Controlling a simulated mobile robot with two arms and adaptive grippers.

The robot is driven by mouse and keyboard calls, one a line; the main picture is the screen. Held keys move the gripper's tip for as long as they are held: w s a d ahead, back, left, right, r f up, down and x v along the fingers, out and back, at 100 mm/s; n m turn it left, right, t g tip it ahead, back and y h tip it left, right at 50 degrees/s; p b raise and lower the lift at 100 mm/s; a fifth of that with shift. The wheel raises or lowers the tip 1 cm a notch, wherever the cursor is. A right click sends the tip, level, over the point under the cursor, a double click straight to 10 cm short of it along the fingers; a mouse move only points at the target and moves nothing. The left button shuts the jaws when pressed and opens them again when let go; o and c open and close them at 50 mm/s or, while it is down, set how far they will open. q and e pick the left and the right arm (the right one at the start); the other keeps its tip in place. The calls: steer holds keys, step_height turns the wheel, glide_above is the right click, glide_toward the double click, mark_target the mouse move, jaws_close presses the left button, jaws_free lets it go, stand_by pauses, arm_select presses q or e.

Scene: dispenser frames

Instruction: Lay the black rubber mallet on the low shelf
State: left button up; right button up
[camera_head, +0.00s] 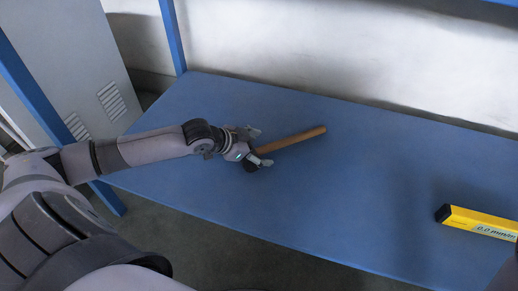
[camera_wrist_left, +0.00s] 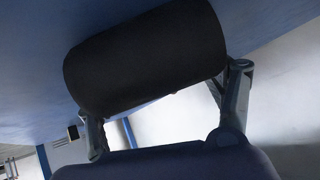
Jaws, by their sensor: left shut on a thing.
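The mallet's wooden handle (camera_head: 291,139) points up and right over the blue shelf (camera_head: 340,205) in the head view. Its black head (camera_head: 251,162) is mostly hidden by my left gripper (camera_head: 258,147). In the left wrist view the black mallet head (camera_wrist_left: 147,56) lies across the space between the fingers of the left gripper (camera_wrist_left: 165,105). The gripper is shut on the mallet head. The mallet is at the shelf surface or close above it; I cannot tell whether it touches. My right gripper is not in view.
A yellow level (camera_head: 480,222) lies on the shelf at the right. Blue posts (camera_head: 173,36) stand at the shelf's left end, with a grey cabinet (camera_head: 65,50) beyond. A pale wall (camera_head: 330,50) is behind. The middle of the shelf is clear.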

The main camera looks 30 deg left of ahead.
arm_select(q)
steer(key=o, duration=1.6)
steer(key=shift+r, duration=0.1)
